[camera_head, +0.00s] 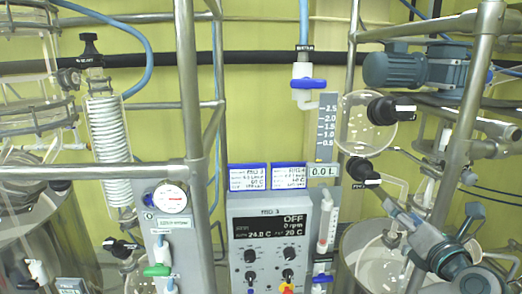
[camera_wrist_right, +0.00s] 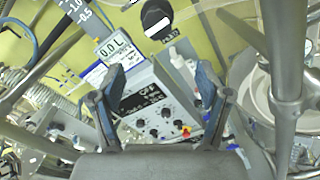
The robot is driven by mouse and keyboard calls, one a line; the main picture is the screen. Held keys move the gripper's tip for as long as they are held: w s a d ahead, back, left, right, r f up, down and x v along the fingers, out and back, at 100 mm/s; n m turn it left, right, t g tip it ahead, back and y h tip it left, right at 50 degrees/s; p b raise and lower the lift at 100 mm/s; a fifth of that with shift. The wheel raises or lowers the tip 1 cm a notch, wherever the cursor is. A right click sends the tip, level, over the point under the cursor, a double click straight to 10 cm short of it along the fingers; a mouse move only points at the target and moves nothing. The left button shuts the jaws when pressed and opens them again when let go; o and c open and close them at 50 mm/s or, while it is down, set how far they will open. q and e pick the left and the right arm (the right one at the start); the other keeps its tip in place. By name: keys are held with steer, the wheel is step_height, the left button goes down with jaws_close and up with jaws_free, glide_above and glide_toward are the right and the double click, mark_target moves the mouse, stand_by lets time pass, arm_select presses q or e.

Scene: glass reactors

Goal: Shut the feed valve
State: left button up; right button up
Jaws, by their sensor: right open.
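A round black valve knob (camera_head: 362,172) sits just right of the 0.0 L display, below a clear glass vessel (camera_head: 365,122). It carries a small tag, too small to read surely; I take it for the feed valve. It also shows at the top of the right wrist view (camera_wrist_right: 156,17), beyond the fingertips. My right gripper (camera_head: 388,222) is below and right of this knob, apart from it. In the wrist view its two fingers (camera_wrist_right: 150,85) are spread with nothing between them. My left gripper is not in view.
A second black knob (camera_head: 390,110) sits higher right. A blue-handled water valve (camera_head: 308,84) is above the level scale (camera_head: 327,125). A control box (camera_head: 268,240) stands at lower centre. Metal frame posts (camera_head: 457,130) rise close to my right gripper.

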steer(key=w+f+n+g+h, duration=0.15)
steer(key=w+f+n, duration=0.3)
steer(key=f, duration=0.45)
steer(key=s+a+f+n+g+h, duration=0.1)
steer(key=s+f+n+g, duration=0.25)
steer(key=f+n, duration=1)
steer(key=s+a+f+n+g, duration=0.1)
steer(key=s+f+n+g, duration=0.45)
steer(key=f, duration=1.55)
steer(key=s+a+f+n+g+y, duration=0.15)
steer(key=s+a+f+n, duration=0.25)
steer(key=s+f+n, duration=0.7)
steer(key=s+a+f+n+g, duration=0.2)
steer(key=s+a+f+n, duration=0.1)
steer(key=s+f+n, duration=0.8)
step_height(320, 180, down, 30)
steer(key=s+m+g+b, duration=0.2)
steer(key=b, duration=0.3)
arm_select(q)
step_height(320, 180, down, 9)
steer(key=b, duration=0.4)
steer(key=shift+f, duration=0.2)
arm_select(e)
steer(key=s+d+f, duration=0.3)
steer(key=s+f, duration=1.5)
steer(key=f, duration=0.2)
steer(key=shift+g, duration=0.4)
